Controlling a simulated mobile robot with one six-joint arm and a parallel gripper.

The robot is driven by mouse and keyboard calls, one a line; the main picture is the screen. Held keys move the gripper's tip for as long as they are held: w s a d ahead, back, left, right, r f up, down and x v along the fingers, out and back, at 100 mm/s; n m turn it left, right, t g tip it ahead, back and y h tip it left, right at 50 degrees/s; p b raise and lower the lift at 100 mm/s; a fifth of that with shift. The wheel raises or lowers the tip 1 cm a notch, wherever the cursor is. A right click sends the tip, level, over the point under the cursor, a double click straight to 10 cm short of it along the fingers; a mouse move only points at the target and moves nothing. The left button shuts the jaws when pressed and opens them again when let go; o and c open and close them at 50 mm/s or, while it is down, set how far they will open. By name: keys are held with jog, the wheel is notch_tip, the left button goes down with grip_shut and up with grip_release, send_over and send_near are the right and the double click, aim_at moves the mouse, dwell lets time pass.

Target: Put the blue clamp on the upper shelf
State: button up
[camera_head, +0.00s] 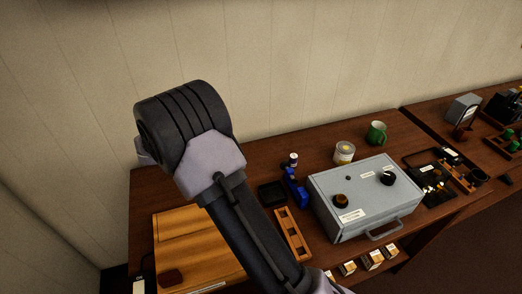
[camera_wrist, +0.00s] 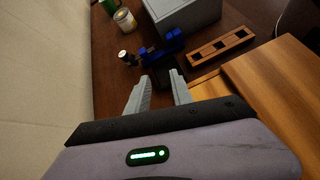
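The blue clamp (camera_head: 296,190) stands on the dark wooden table top, left of the grey metal box, beside a small black tray. It also shows in the wrist view (camera_wrist: 174,38), beyond my fingertips and right of a small white-capped bottle. My gripper (camera_wrist: 162,82) is open with nothing between its two grey fingers. Its tips point at the small black tray, a short way from the clamp. In the head view my arm covers the left middle of the table and the gripper is not visible. I cannot make out which surface is the upper shelf.
The grey box (camera_head: 365,198) has knobs and a front handle. A slotted wooden block (camera_head: 292,235), the black tray (camera_head: 271,194), the bottle (camera_head: 293,160), a tin (camera_head: 344,153) and a green mug (camera_head: 377,133) surround the clamp. A wooden board (camera_head: 180,245) lies left; small boxes (camera_head: 372,260) sit below.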

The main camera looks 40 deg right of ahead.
notch_tip(320, 180, down, 5)
jog(key=w+d+n+h, duration=0.2)
jog(key=w+n+h, duration=0.1)
jog(key=b, duration=0.3)
send_near(286, 174)
jog(key=x, duration=0.4)
jog(key=shift+a+f, duration=0.1)
jog(key=shift+f, duration=0.05)
jog(key=b+x, duration=0.2)
jog(key=x, duration=0.3)
jog(key=shift+s+d, duration=0.2)
jog(key=shift+d, duration=0.15)
jog(key=shift+a, duration=0.1)
jog(key=shift+c, duration=0.2)
grip_shut()
